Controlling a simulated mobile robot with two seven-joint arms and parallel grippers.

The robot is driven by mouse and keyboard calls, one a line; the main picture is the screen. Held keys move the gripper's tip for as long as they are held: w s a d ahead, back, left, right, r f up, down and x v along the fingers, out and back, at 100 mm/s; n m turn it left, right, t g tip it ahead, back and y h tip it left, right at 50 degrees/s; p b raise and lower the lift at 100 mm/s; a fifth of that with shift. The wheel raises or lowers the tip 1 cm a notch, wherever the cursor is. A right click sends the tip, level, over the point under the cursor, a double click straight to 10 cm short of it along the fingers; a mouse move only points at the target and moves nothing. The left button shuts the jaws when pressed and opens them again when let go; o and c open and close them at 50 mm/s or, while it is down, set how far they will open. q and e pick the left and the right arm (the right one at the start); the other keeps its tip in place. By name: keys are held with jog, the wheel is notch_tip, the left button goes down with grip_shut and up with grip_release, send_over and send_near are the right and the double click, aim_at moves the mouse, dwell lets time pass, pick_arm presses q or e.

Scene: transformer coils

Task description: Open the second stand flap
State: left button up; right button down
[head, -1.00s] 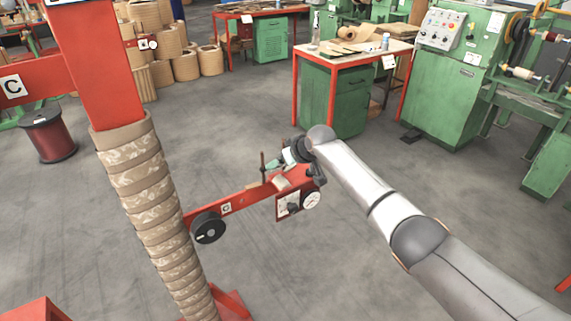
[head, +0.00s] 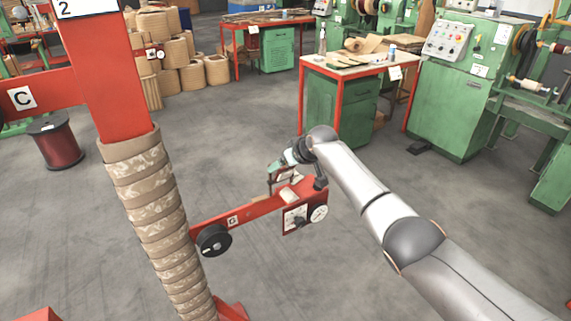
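The second stand is a red post (head: 112,75) with a "2" sign (head: 88,7) at its top, partly cut off. A tan wrapped coil (head: 150,215) surrounds its lower part. A red flap arm (head: 258,207) reaches right from low on the stand, with a black spool (head: 214,240) and a white gauge box (head: 304,217). My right arm comes in from the right. Its gripper (head: 279,165) is at the flap's outer end, beside a thin upright piece. The fingers are small and partly hidden, so contact and opening are unclear. My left gripper is out of view.
A dark red wire spool (head: 55,144) stands on the floor at the left. A red-framed workbench (head: 345,68) and green machines (head: 455,90) stand behind my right arm. Paper rolls (head: 190,65) stand at the back. Grey floor is open between them.

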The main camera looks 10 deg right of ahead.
dwell(0.8)
grip_release()
jog(key=shift+f, duration=0.15)
jog(key=shift+r, duration=0.2)
jog(key=shift+p+v, duration=0.5)
jog(key=shift+v, duration=0.45)
jog(key=v, duration=1)
jog(key=shift+s, duration=0.15)
